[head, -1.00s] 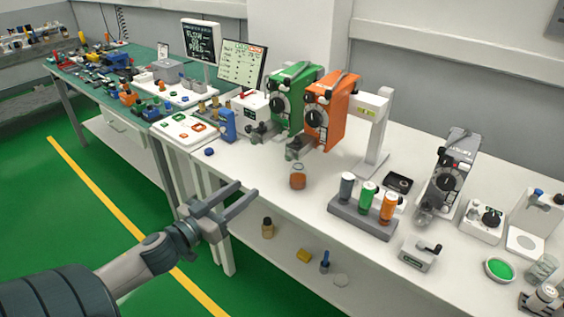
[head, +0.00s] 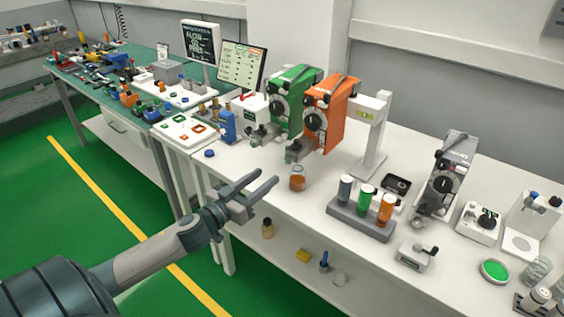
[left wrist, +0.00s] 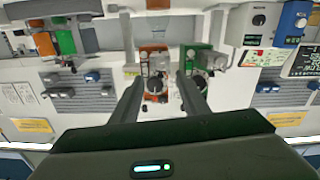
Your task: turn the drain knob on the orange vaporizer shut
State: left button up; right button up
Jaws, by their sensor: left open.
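The orange vaporizer (head: 338,116) stands upright on the white bench, with a black dial on its front. A grey fitting (head: 300,149) juts out low at its front; the drain knob is too small to make out surely. The green vaporizer (head: 296,90) stands close on its left. My left gripper (head: 267,177) is open and empty, in front of the bench edge, short of the orange vaporizer and lower in the picture. In the left wrist view, the orange vaporizer (left wrist: 153,57) appears beyond the open fingers of my left gripper (left wrist: 160,82). My right gripper is out of view.
A small jar of orange liquid (head: 297,178) stands on the bench between my left gripper and the orange vaporizer. A grey rack (head: 352,219) with coloured cylinders stands to the right. A blue cap (head: 210,153) lies left. A lower shelf holds small items.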

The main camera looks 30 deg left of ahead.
aim_at(287, 161)
pick_arm(q)
jog(key=w, duration=0.2)
jog(key=w+p, duration=0.1)
jog(key=w, duration=0.2)
jog(key=w+p, duration=0.1)
jog(key=w, duration=0.1)
jog(key=shift+w+d+r, duration=0.1)
jog(key=shift+w+d, duration=0.3)
jog(key=shift+w, duration=0.7)
grip_shut()
